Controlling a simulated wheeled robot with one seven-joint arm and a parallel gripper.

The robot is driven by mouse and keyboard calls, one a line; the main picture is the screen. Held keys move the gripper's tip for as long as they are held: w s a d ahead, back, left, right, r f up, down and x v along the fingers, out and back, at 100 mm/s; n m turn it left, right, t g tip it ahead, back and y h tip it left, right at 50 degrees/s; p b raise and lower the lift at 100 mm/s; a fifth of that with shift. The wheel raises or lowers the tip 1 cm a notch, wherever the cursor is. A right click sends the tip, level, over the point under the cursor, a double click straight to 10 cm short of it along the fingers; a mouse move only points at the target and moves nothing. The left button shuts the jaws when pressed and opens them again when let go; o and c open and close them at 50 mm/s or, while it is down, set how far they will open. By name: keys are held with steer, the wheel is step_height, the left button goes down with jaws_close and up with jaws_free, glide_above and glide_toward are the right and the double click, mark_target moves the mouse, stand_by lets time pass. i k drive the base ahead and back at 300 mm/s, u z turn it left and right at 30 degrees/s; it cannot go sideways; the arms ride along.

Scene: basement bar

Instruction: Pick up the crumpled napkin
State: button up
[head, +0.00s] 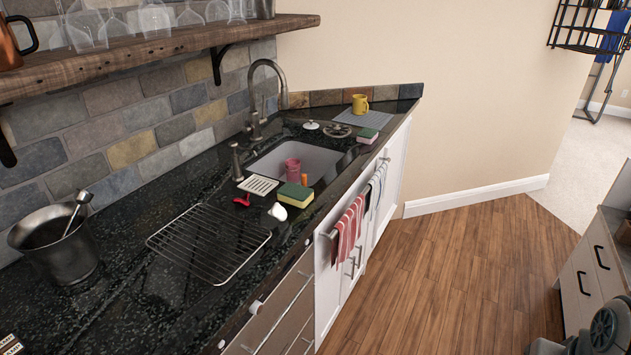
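A small white rounded object (277,211) lies on the black counter (305,226), just in front of the green and yellow sponge. It may be the crumpled napkin, but it is too small to tell it from a little cup. I see no other clear napkin. My gripper does not show in the head view. Grey and dark rounded parts at the bottom right corner look like my own arm, with no fingers visible.
The sink (322,163) holds a pink cup (292,169). A sponge (295,194), white slotted tray (258,184), red item (242,201) and wire rack (208,244) surround the white object. A metal bucket (56,247) stands left. The wooden floor (450,270) is clear.

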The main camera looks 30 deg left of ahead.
mark_target(277, 211)
steer(key=u, duration=0.75)
steer(key=i, duration=1.3)
steer(key=u, duration=1)
steer(key=i, duration=0.2)
steer(key=u, duration=0.15)
